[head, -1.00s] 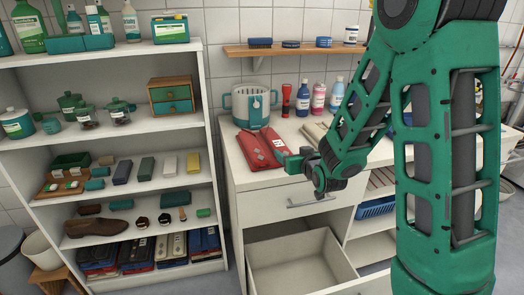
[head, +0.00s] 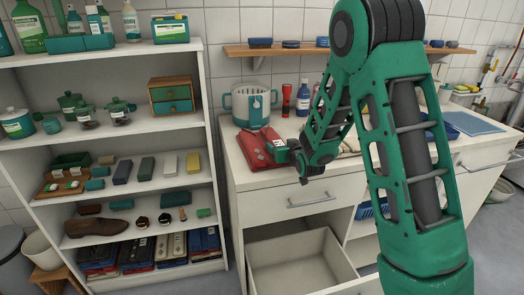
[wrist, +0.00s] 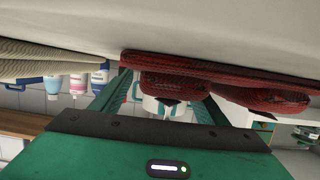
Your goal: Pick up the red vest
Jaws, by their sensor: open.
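The red vest (head: 258,149) lies folded on the white counter top, near its left front corner, in the head view. My gripper (head: 287,153) is at the vest's right edge, low over the counter. In the wrist view the red vest (wrist: 185,80) shows as a thick folded dark red cloth. The two fingers of my gripper (wrist: 168,95) are spread apart, with part of the vest between or just beyond them. I cannot tell whether they touch it. The vest's right end is partly hidden by the gripper in the head view.
A teal and white pot (head: 250,106) stands behind the vest. A red flashlight (head: 286,100) and bottles (head: 303,99) stand at the back. A beige folded cloth (wrist: 40,62) lies beside the vest. An open drawer (head: 300,262) juts out below the counter. A filled shelf (head: 215,150) stands left.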

